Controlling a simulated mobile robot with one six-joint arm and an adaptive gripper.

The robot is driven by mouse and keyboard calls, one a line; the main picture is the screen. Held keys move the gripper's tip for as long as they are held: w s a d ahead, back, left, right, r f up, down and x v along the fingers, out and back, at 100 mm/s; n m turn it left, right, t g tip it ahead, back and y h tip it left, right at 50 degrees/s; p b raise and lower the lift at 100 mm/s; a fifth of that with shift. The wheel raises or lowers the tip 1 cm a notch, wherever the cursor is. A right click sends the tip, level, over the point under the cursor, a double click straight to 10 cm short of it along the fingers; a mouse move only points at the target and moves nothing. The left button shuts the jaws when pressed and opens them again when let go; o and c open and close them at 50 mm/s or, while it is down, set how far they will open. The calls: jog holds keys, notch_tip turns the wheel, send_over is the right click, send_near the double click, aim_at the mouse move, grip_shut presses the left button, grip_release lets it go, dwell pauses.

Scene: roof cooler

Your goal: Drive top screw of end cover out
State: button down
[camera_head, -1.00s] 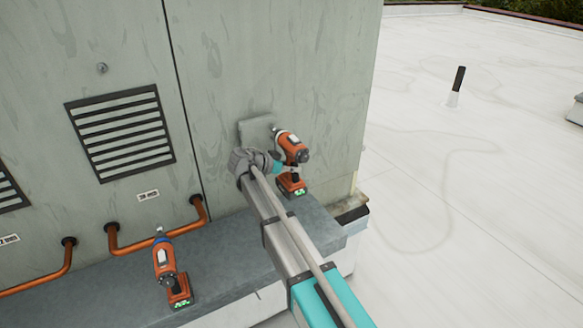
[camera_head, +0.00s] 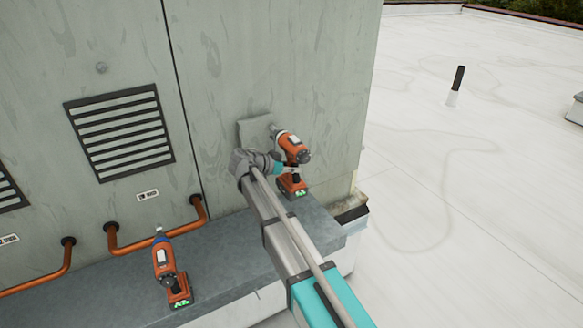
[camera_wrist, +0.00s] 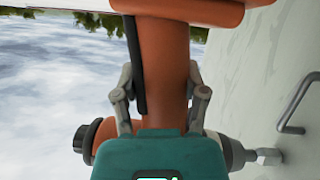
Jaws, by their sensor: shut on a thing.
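My gripper (camera_head: 285,167) is shut on the handle of an orange and black power driver (camera_head: 292,149), held up in front of the cabinet's grey-green wall. In the wrist view the two fingers of my gripper (camera_wrist: 160,98) close around the orange handle (camera_wrist: 166,65). The driver's grey nose (camera_wrist: 238,154) points right, toward the wall, with a pale tip (camera_wrist: 268,156) ahead of it. The end cover (camera_head: 254,131) is a small grey plate on the wall, partly behind the driver. The top screw is not clearly visible; I cannot tell whether the tip touches it.
A second orange driver (camera_head: 166,267) with a blue collar stands on the grey ledge (camera_head: 225,262) at left. Copper pipes (camera_head: 125,246) and a louvred vent (camera_head: 120,132) are on the wall. A metal handle (camera_wrist: 298,104) juts out near the tip. The white roof (camera_head: 470,220) is open at right.

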jog(key=shift+s+d, duration=0.55)
jog(key=shift+s, duration=0.25)
jog(key=shift+s+d, duration=0.55)
jog(key=shift+s, duration=0.25)
jog(key=shift+s+d, duration=0.55)
jog(key=shift+s, duration=0.25)
jog(key=shift+s+d, duration=0.1)
jog(key=shift+s, duration=0.05)
jog(key=shift+s, duration=0.1)
